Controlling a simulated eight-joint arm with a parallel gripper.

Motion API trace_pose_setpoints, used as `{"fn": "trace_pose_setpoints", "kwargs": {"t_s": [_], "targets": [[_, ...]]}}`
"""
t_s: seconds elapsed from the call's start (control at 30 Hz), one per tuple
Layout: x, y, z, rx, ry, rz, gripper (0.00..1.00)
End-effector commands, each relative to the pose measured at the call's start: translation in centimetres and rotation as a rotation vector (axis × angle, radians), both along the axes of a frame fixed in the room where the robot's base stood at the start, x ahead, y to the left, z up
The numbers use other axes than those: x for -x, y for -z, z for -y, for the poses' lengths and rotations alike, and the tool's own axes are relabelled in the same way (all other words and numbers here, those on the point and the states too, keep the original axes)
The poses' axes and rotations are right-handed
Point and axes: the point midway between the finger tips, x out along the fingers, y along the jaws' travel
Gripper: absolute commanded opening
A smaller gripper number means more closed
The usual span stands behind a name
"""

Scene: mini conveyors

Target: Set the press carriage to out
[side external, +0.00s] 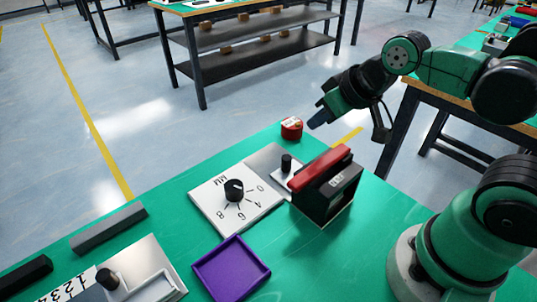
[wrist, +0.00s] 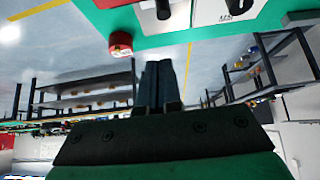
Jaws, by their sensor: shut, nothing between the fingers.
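A black press-like block (side external: 328,200) with a red top bar (side external: 320,167) stands on the green table. A grey metal plate (side external: 268,158) with an upright black knob (side external: 286,163) lies beside its left side. I cannot tell how far this carriage-like part is in or out. My gripper (side external: 316,121) is raised beyond the block, near the table's far edge, apart from the knob and block. In the wrist view my gripper's fingers (wrist: 158,84) are together and empty. A black knob (wrist: 163,9) shows at that view's top edge.
A red round piece (side external: 291,129) stands near the far table corner, close to my gripper. A white dial plate (side external: 222,208), a purple tray (side external: 231,268), a grey bar (side external: 109,228) and another knobbed plate (side external: 143,262) lie leftward. Green table is bare before the block.

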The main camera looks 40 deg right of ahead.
Motion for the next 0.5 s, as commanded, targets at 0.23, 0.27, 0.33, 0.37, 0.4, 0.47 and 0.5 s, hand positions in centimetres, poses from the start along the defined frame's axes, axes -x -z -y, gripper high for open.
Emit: {"fn": "trace_pose_setpoints", "kwargs": {"t_s": [0.23, 0.27, 0.33, 0.37, 0.4, 0.47, 0.5], "targets": [[0.01, 0.01, 0.01, 0.000, 0.000, -0.001, 0.00], [0.01, 0.01, 0.00, 0.000, 0.000, -0.001, 0.00], [0.01, 0.01, 0.00, 0.000, 0.000, -0.001, 0.06], [0.00, 0.00, 0.00, -0.001, 0.001, -0.001, 0.14], [-0.04, 0.01, -0.01, -0.003, 0.002, -0.005, 0.26], [-0.22, -0.02, -0.03, -0.008, 0.009, -0.020, 0.43], [-0.39, 0.01, -0.06, -0.014, 0.018, -0.038, 0.54]]}}
